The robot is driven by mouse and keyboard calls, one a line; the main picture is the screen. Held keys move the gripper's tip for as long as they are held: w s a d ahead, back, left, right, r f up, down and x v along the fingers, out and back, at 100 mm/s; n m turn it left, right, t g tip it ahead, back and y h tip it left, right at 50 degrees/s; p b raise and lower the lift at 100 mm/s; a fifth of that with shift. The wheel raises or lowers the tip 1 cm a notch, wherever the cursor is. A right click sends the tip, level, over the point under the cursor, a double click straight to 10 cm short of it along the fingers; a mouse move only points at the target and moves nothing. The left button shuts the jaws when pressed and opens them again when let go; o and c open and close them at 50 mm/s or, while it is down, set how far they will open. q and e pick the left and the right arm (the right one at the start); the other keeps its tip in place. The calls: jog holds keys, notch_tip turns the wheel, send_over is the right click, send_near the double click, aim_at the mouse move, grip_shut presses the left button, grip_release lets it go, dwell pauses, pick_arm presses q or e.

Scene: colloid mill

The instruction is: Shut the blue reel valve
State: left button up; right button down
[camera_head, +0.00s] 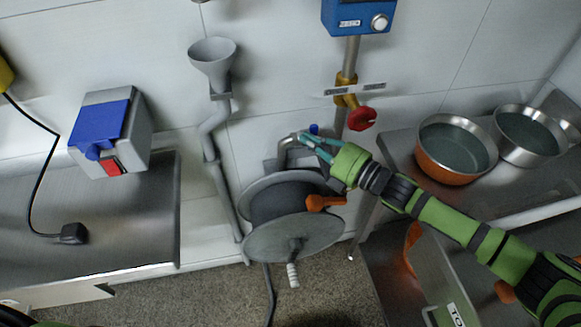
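The blue reel valve (314,129) shows as a small blue knob above the hose reel (290,212), by the bent metal pipe at the wall. Most of the valve and its fitting is hidden behind my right gripper. My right gripper (308,141) reaches in from the right, with its teal fingers just below the blue knob and close to the pipe. I cannot tell whether the fingers touch the valve or how far apart they are. My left gripper is not in view.
An orange handle (325,203) sits on the reel's right side, below my gripper. A red valve knob (362,119) on a vertical pipe is close above my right wrist. Steel bowls (456,150) stand on the right counter. A grey funnel (212,62) hangs at left.

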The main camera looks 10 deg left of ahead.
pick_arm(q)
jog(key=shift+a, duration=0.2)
pick_arm(e)
jog(key=v, duration=1.2)
dwell(0.4)
